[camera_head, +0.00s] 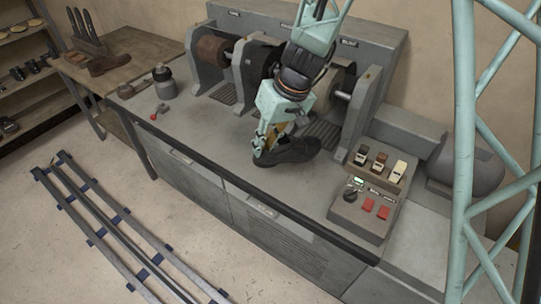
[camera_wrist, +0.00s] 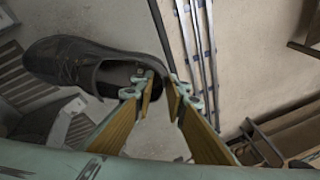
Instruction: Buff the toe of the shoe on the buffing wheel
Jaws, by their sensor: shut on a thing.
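A black lace-up shoe (camera_head: 292,151) is in front of the machine, over the grey bench top. In the wrist view the shoe (camera_wrist: 68,62) has its toe to the left and its heel at my fingers. My gripper (camera_head: 262,154) is shut on the heel's rear wall, one finger inside the opening and one outside; both fingers show in the wrist view (camera_wrist: 163,88). The toe points right in the head view, apart from the wheels. I cannot tell whether the sole touches the bench. A pale wheel (camera_head: 327,92), partly behind my arm, a dark wheel (camera_head: 256,62) and a brown wheel (camera_head: 211,48) sit along the machine.
Grey housings stand between the wheels. A control box (camera_head: 366,210) with a dial, red buttons and small blocks is at the right. A grey canister (camera_head: 164,84) and a red-knobbed lever (camera_head: 155,116) are at the left. A wooden table (camera_head: 130,62) holds a brown shoe (camera_head: 109,64). Floor rails (camera_head: 120,236) run in front.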

